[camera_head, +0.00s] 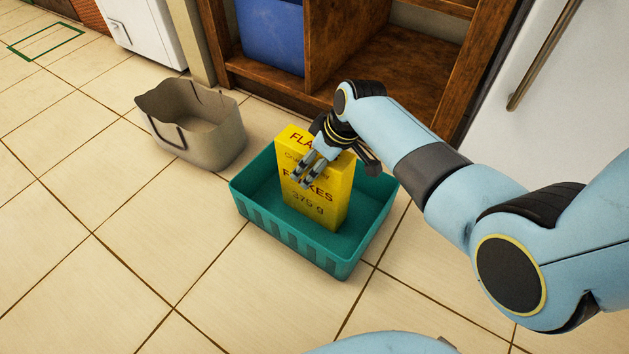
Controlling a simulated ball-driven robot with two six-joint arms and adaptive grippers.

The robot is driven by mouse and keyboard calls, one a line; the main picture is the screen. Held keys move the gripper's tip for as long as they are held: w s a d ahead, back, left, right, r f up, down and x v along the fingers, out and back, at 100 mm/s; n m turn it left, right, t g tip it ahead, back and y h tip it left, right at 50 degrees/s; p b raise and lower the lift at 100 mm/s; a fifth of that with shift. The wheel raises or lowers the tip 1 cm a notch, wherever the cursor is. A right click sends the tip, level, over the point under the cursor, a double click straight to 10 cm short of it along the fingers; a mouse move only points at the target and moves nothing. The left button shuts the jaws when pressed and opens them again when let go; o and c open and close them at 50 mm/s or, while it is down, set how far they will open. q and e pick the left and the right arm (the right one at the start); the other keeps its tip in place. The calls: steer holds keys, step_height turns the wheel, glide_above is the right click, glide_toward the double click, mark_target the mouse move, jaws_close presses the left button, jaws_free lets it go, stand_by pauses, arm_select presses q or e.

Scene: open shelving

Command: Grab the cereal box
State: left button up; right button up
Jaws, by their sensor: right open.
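The yellow cereal box (322,204), with red lettering, stands upright in a teal basket (290,244) on the tiled floor. My right gripper (303,183) is at the upper part of the box, its fingers in front of the printed face and covering some of the lettering. It is open; I cannot tell whether the fingers touch the box. The gripper hides part of the box's top right. My left gripper is not in view.
A beige bag-like bin (205,135) stands left of the basket. Behind are wooden shelving (405,70) with a blue bin (270,35) and a white door with a handle (540,60) at right.

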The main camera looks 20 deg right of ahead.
steer(key=shift+c, duration=0.5)
steer(key=c, duration=1.5)
steer(key=shift+c, duration=0.2)
